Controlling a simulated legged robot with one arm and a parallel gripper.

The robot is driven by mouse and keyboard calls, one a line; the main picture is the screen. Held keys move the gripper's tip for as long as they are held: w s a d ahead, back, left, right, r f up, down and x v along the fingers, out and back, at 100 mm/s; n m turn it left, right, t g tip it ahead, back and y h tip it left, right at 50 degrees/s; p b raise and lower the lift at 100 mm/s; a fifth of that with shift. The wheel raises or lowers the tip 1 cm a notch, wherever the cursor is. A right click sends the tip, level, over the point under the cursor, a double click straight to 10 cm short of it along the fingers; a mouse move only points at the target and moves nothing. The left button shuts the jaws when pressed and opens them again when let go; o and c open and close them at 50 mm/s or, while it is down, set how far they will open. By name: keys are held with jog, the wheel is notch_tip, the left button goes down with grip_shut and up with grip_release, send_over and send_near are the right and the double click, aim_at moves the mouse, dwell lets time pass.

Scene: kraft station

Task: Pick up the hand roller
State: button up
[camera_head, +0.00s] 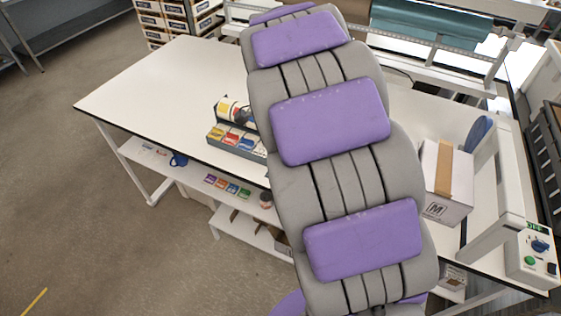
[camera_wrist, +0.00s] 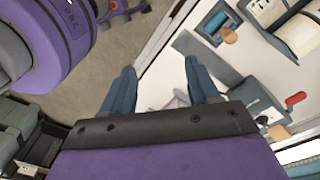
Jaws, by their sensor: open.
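My gripper (camera_wrist: 161,66) shows in the wrist view as two blue-grey fingers, spread apart with nothing between them. It is out of sight in the head view, where my purple and grey arm covers the middle. I cannot make out the hand roller for certain. At the top right of the wrist view, a small tan cylindrical piece (camera_wrist: 229,36) sits by a blue-grey part on a pale surface. Below it, a red piece (camera_wrist: 295,99) sticks out from a dark grey body. Both are right of the fingers and apart from them.
The white table (camera_head: 165,85) is bare at left. A dark holder (camera_head: 237,143) with coloured items stands near its front edge. A cardboard box (camera_head: 446,185) and a white machine (camera_head: 525,250) with knobs stand at right. A lower shelf (camera_head: 150,158) runs underneath.

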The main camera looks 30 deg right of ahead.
jog(key=w+d+f+m+p, duration=0.1)
jog(key=w+d+f+m, duration=0.1)
jog(key=w+d+m, duration=0.4)
jog(key=w+d+f+m+p, duration=0.1)
jog(key=w+f+m, duration=0.2)
jog(key=w+m, duration=0.35)
jog(key=shift+n+t, duration=0.3)
jog(key=shift+n, duration=0.55)
jog(key=f, duration=0.3)
jog(key=w+f, duration=0.1)
jog(key=f, duration=0.6)
jog(key=shift+w+f, duration=0.2)
jog(key=shift+f, duration=0.15)
jog(key=shift+d+f, duration=0.1)
jog(key=shift+f, duration=0.5)
jog(key=shift+s+a+f+b, duration=0.15)
jog(key=shift+f+b, duration=0.3)
jog(key=shift+f, duration=2.2)
grip_shut()
